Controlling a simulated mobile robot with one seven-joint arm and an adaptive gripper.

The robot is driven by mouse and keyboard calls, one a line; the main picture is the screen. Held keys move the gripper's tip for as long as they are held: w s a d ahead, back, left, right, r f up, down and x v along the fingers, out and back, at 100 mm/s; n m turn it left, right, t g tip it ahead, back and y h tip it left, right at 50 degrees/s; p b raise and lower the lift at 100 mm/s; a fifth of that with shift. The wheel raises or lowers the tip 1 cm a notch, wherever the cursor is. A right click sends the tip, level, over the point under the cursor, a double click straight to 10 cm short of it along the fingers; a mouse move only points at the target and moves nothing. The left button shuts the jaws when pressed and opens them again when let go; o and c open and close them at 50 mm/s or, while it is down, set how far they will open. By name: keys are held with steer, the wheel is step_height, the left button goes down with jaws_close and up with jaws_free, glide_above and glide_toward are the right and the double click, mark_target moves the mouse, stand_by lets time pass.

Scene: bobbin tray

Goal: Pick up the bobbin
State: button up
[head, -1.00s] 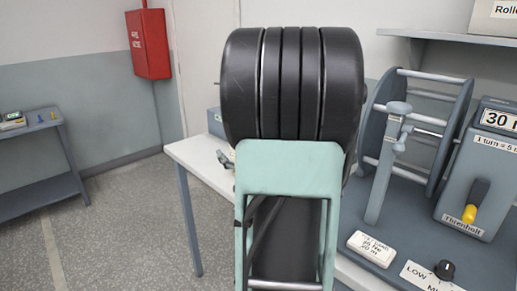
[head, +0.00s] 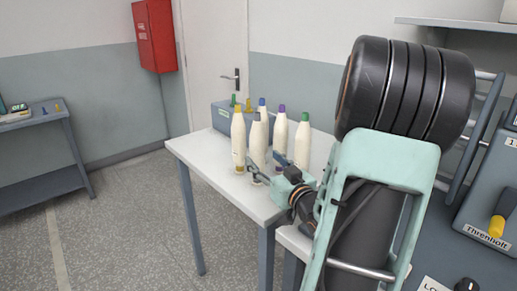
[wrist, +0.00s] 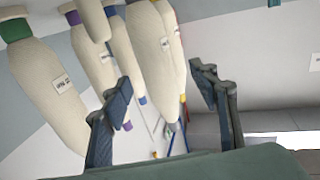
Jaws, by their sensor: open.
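My gripper (head: 256,178) is open at the front of the group, low beside the bobbins. In the wrist view my open fingers (wrist: 160,100) frame a labelled cream bobbin (wrist: 152,45); whether it is between them or beyond them I cannot tell. A bobbin with a green end (wrist: 42,75) shows at the left there. I see nothing held.
A grey-blue box (head: 221,118) stands behind the bobbins on the white table (head: 200,150). A grey machine (head: 485,215) is at the right. A red wall box (head: 153,35) and a side table (head: 40,125) are further left. The floor between is clear.

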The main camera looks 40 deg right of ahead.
mark_target(261, 156)
steer(key=shift+w+d+f, duration=0.1)
steer(key=shift+w+d, duration=0.2)
steer(key=shift+w, duration=0.7)
steer(key=shift+w+d+f, duration=0.1)
steer(key=shift+w+d, duration=0.15)
steer(key=shift+w, duration=0.7)
steer(key=shift+w+d+f, duration=0.1)
steer(key=shift+w+d, duration=0.2)
steer(key=shift+w, duration=0.7)
steer(key=shift+r, duration=0.1)
steer(key=c, duration=1.4)
